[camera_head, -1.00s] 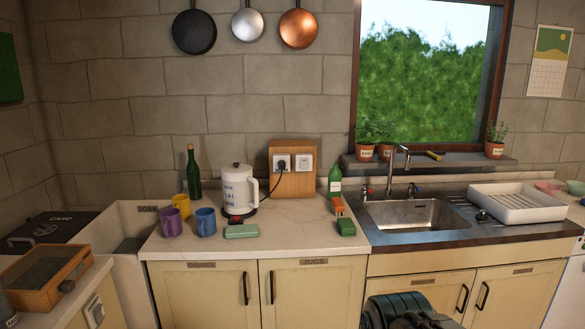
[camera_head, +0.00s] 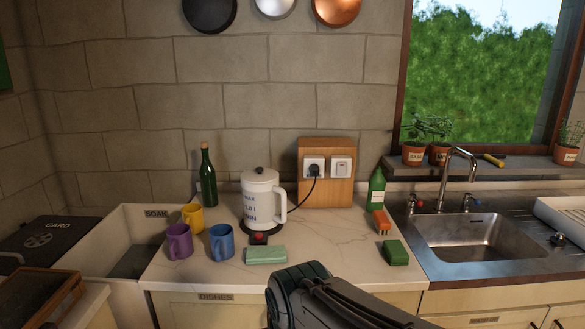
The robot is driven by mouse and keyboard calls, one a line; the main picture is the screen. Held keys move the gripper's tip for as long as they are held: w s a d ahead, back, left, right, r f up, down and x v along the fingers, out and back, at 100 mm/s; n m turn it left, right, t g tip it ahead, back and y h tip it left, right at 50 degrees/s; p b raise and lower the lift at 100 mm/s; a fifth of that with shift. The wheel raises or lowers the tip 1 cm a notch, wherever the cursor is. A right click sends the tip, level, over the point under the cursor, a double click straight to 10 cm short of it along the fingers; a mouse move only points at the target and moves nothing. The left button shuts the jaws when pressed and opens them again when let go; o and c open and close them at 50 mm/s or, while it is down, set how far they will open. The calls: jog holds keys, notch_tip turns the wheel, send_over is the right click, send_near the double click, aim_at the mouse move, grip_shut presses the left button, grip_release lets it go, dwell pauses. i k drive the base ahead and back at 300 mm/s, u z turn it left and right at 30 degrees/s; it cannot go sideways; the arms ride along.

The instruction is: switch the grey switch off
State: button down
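A wall switch (camera_head: 342,167) with a pale plate and a greyish rocker sits on the right of the upright wooden block (camera_head: 325,197) behind the counter. A socket (camera_head: 314,166) with a black plug in it is just left of the switch. The rocker's position is too small to tell. Part of my dark arm shows at the bottom middle, in front of the counter and well short of the switch. My gripper's fingertips do not show.
A white kettle (camera_head: 260,203) on a base with a red button stands left of the block, its cord running to the plug. Mugs, a green bottle (camera_head: 208,178), a sponge (camera_head: 266,255) and a green detergent bottle (camera_head: 376,188) stand around. The counter before the block is mostly clear.

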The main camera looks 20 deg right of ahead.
aim_at(341, 170)
jog(key=z, duration=0.45)
jog(key=i, duration=1.05)
jog(key=z, duration=0.7)
